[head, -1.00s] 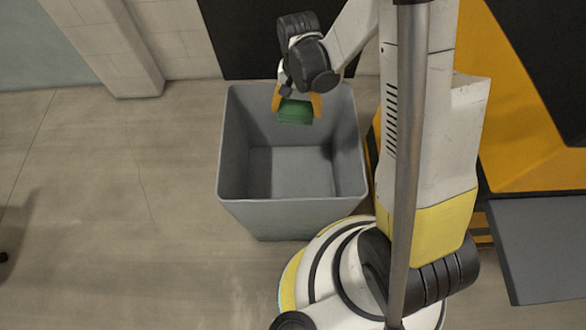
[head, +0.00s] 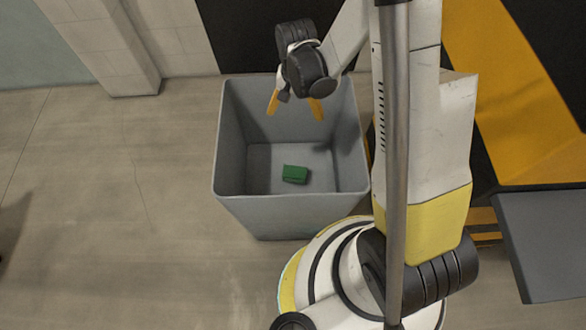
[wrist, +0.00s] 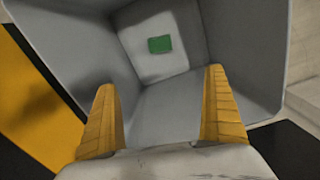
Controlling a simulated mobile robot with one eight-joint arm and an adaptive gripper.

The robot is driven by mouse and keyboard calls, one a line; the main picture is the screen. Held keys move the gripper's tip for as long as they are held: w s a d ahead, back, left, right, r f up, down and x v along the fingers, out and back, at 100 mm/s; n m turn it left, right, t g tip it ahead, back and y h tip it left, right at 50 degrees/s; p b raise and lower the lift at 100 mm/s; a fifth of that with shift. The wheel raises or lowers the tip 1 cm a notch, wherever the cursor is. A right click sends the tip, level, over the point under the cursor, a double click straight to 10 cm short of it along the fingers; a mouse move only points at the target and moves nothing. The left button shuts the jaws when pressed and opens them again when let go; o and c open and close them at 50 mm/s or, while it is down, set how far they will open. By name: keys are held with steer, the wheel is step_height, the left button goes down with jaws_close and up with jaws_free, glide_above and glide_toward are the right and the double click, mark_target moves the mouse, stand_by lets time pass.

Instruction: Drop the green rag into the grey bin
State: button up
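The green rag (head: 295,174) is a small folded block inside the grey bin (head: 290,212). In the head view it appears at the bin's floor, apart from the walls. It also shows in the wrist view (wrist: 160,44), beyond my fingertips on the bin's lighter floor. My gripper (head: 295,112) is over the far part of the bin's opening, pointing down. Its two yellow fingers are spread wide with nothing between them, as the wrist view (wrist: 163,82) also shows.
A yellow and black structure (head: 520,100) stands to the right, with a grey flat panel (head: 550,240) in front of it. A wall pillar (head: 115,45) stands at the back left. The concrete floor (head: 100,200) left of the bin is clear.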

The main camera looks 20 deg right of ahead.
step_height(320, 180, up, 12)
stand_by(0.4)
stand_by(0.3)
